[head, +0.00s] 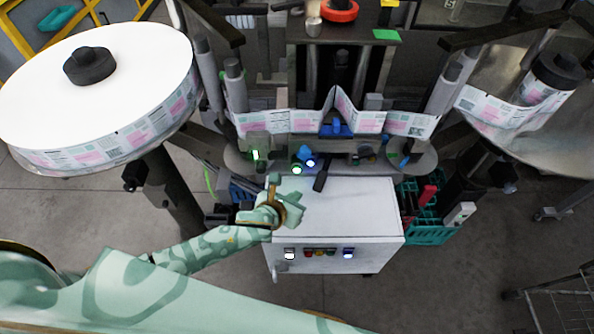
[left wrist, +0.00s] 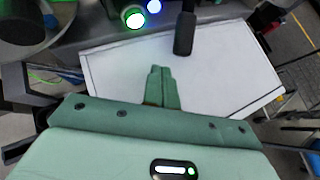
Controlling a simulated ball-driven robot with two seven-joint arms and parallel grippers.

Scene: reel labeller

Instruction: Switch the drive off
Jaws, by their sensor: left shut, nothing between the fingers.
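The white cabinet (head: 345,215) stands below the labelling head, with a row of small controls (head: 320,253) on its front. A pale lit control (head: 290,253) is at the row's left and a blue lit one (head: 348,253) at its right. I cannot read which control is the drive's. A black handle (head: 320,180) reaches over the cabinet top; it also shows in the left wrist view (left wrist: 184,34). My left gripper (head: 298,197) is shut and empty above the cabinet top, left of the handle; its fingers show in the left wrist view (left wrist: 161,85). My right gripper is out of view.
A green light (head: 297,169) and a blue light (head: 310,163) glow behind the cabinet. A label web (head: 270,122) runs between the big reel (head: 100,90) and the right reel (head: 552,77). A teal crate (head: 430,236) stands right of the cabinet. The floor in front is clear.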

